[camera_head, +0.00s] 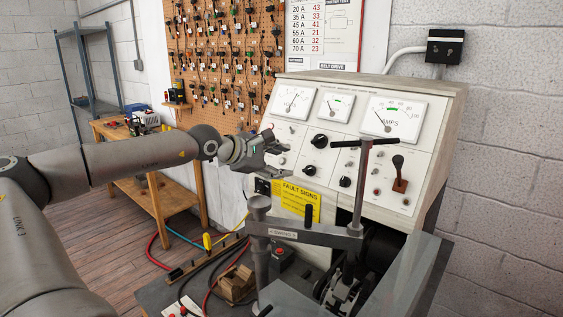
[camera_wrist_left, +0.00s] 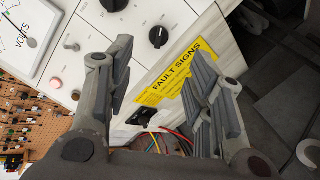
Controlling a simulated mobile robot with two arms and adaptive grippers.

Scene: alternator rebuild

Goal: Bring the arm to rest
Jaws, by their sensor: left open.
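My left arm (camera_head: 125,160) reaches in from the left in the head view. My left gripper (camera_head: 272,150) is open and empty in front of the left part of the test bench panel (camera_head: 330,135). In the left wrist view its two fingers (camera_wrist_left: 160,90) stand wide apart. Between and beyond them show a yellow FAULT SIGNS label (camera_wrist_left: 172,75), a black knob (camera_wrist_left: 158,37) and a black socket (camera_wrist_left: 143,116). No thing lies between the fingers. My right gripper does not show in either view.
A clamp post with a swing arm (camera_head: 305,235) stands before the bench. A wooden table (camera_head: 150,185) stands at the back left. A pegboard (camera_head: 220,60) hangs behind.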

